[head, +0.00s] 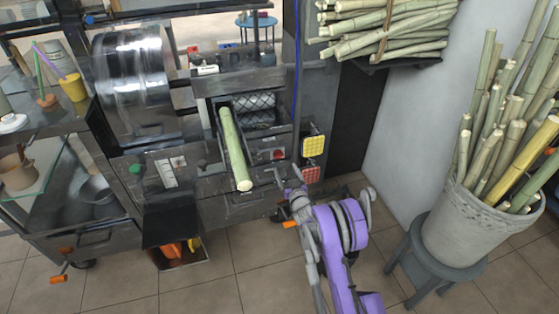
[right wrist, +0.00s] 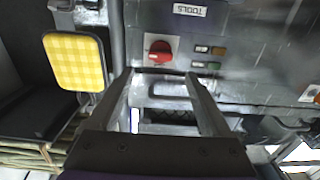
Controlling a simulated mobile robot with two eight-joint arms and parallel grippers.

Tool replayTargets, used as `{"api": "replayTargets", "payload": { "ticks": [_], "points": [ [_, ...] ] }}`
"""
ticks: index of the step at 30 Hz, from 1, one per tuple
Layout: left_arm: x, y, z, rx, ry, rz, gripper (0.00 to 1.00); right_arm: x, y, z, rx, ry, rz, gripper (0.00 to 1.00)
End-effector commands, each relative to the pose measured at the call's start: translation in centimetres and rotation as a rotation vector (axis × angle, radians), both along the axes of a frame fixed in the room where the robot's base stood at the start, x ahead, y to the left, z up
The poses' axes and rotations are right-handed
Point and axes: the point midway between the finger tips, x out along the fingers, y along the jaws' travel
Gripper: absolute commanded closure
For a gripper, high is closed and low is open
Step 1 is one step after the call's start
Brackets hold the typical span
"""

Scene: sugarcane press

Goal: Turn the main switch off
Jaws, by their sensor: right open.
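The main switch appears to be the red rotary knob (right wrist: 160,51) on a pale square plate in the right wrist view. Its grip seems to lie level in that view. In the head view it is a small red spot (head: 279,155) on the dark press front, right of the cane. My right gripper (head: 284,178) is just below and in front of it. In the right wrist view my right gripper (right wrist: 165,76) is open, with nothing between its fingers. The knob lies just beyond the fingertips, apparently untouched. My left gripper is not in view.
Small indicators (right wrist: 209,50) sit beside the knob, under a "TOOLS" label (right wrist: 190,10). A yellow checked pad (head: 313,145) and a red pad (head: 310,174) stick out nearby. A cane stalk (head: 234,148) lies in the press. A cane basket (head: 480,224) stands right.

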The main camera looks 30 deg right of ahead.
Motion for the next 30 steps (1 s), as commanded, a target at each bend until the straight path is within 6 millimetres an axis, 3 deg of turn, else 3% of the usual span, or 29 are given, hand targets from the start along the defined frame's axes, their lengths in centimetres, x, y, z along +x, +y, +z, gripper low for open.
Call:
{"api": "replayTargets", "payload": {
  "ticks": [3,10,23,30],
  "points": [
    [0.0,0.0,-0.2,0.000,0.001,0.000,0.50,2.4,-0.5,-0.1,0.001,0.001,0.000,0.18],
    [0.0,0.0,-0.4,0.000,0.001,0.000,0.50,5.6,-1.3,-0.1,0.001,0.001,0.000,0.18],
    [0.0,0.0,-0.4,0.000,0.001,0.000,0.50,6.6,-1.5,0.0,0.000,0.001,0.000,0.18],
    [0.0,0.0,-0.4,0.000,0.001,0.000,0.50,6.6,-1.5,0.0,0.000,0.001,0.000,0.61]
  ]
}}
